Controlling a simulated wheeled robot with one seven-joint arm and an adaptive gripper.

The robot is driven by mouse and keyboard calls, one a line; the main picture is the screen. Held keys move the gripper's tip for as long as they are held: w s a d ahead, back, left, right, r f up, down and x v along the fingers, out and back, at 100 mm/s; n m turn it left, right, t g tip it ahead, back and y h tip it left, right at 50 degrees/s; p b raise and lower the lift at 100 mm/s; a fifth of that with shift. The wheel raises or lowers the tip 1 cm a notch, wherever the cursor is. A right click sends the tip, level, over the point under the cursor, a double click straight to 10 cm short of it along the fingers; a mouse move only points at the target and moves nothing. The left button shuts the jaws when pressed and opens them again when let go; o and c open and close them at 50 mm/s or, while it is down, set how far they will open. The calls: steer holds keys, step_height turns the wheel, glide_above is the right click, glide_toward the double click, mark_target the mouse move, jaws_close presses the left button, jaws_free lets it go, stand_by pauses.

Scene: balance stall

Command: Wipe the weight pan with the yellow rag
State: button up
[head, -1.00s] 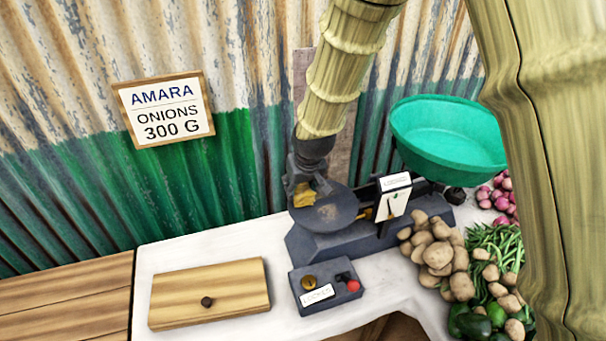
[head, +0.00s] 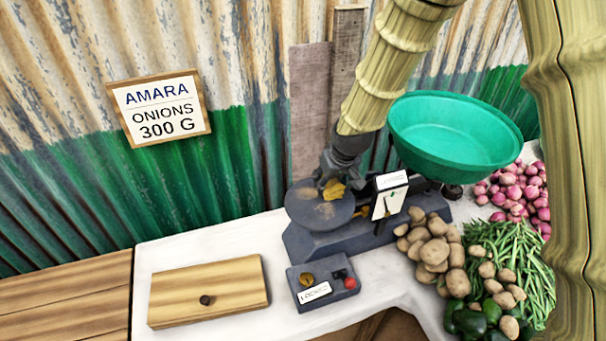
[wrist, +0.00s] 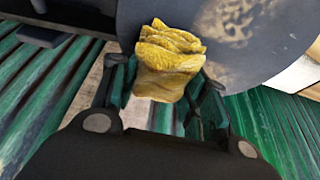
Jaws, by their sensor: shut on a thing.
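The yellow rag (wrist: 168,62) is pinched between the fingers of my gripper (wrist: 165,105), which is shut on it. In the head view the rag (head: 334,190) shows at the right rim of the round dark weight pan (head: 312,212), under my gripper (head: 328,182). The weight pan also shows in the wrist view (wrist: 285,25), with a pale dusty patch on it. In the head view brownish dust lies on the pan's middle. I cannot tell for certain whether the rag touches the pan.
The scale's green bowl (head: 455,135) is right of my arm. Potatoes (head: 430,245), onions (head: 512,190), beans and peppers lie at the right. A small box marked LOCKED (head: 322,285) and a wooden lidded box (head: 208,290) stand in front and left. White counter (head: 200,240) is clear behind the wooden box.

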steer(key=shift+w+d+r, duration=0.15)
steer(key=shift+w+d, duration=0.15)
steer(key=shift+d, duration=0.5)
steer(key=shift+w+d+r+p, duration=0.15)
steer(key=shift+r+p, duration=0.15)
steer(key=shift+p, duration=0.2)
steer(key=shift+r+p, duration=0.3)
steer(key=shift+r, duration=0.5)
steer(key=shift+r+p, duration=0.55)
steer(key=shift+r, duration=0.25)
steer(key=shift+r+p, duration=1.6)
steer(key=shift+r, duration=0.45)
